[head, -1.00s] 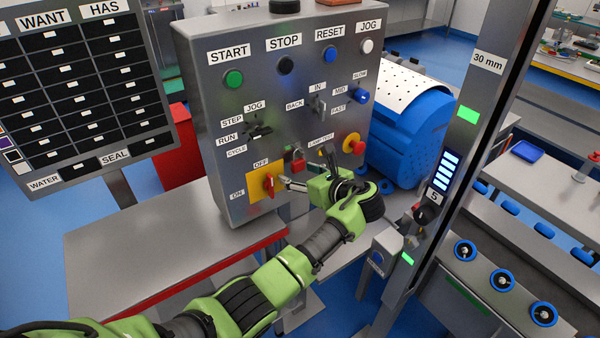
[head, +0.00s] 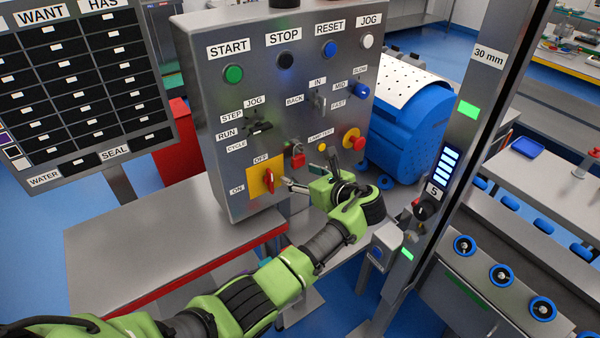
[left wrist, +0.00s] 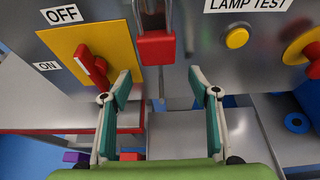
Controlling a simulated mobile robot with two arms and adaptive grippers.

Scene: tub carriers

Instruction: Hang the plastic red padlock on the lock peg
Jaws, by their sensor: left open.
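The red padlock (head: 298,160) is at the front of the grey control panel, right of the yellow OFF/ON plate. In the left wrist view, the padlock (left wrist: 156,49) is upright, with its grey shackle on top. The shackle is against a grey fitting where the lock peg would be; the peg itself cannot be made out clearly. My left gripper (head: 307,170) is open, just below and in front of the padlock. In the left wrist view, its two fingers (left wrist: 160,90) are spread wide, with nothing between the tips. My right gripper is not in view.
The red OFF/ON switch (left wrist: 93,68) is close to the left finger. The yellow lamp test button (left wrist: 237,38) and red emergency knob (head: 354,139) are to the right. A steel table (head: 150,235) stands below left, and a steel post (head: 465,130) stands right.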

